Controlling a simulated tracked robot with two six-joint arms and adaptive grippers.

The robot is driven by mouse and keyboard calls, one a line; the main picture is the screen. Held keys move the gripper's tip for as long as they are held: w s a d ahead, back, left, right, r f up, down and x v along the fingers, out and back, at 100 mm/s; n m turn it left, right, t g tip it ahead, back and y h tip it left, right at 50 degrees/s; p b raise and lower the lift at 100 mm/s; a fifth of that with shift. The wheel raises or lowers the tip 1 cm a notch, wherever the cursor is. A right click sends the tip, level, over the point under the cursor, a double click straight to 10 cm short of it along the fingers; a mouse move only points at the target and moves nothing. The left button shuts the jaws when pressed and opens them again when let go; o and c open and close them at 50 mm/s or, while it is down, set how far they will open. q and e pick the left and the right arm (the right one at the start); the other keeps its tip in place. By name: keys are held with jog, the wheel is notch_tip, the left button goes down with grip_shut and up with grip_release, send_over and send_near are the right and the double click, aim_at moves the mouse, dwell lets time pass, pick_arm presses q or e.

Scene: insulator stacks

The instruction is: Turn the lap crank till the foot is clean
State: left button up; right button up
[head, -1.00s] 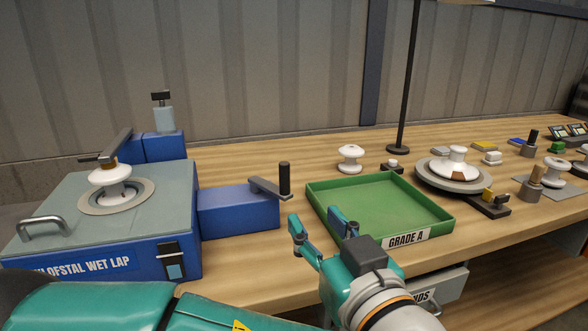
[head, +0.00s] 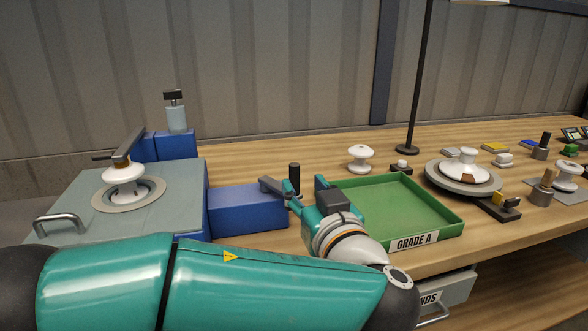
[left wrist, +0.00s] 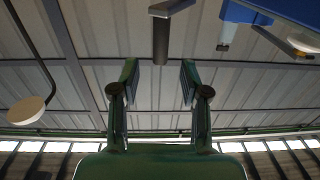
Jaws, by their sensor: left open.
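The lap crank (head: 270,186) juts from the blue box on the right side of the wet lap, with its dark upright handle (head: 294,176) at the end. My left gripper (head: 305,184) is open and empty close beside the handle. In the left wrist view the handle (left wrist: 160,42) lies in line with the gap between the open fingers (left wrist: 157,72), just beyond their tips. A white insulator (head: 125,175) stands on the lap's round plate (head: 100,203) under a dark arm (head: 128,145). Its foot is on the plate side and cannot be judged for cleanness. My right gripper is not in view.
The green GRADE A tray (head: 390,205) is empty, just right of my left gripper. A small white insulator (head: 360,157) stands behind it, near a black pole (head: 418,90). A round turntable (head: 435,178) with another insulator and several small items fill the right side.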

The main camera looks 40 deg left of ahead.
aim_at(297, 175)
pick_arm(q)
jog(key=x, duration=0.6)
jog(key=shift+w+a+p, duration=0.15)
jog(key=shift+p, duration=0.2)
grip_shut()
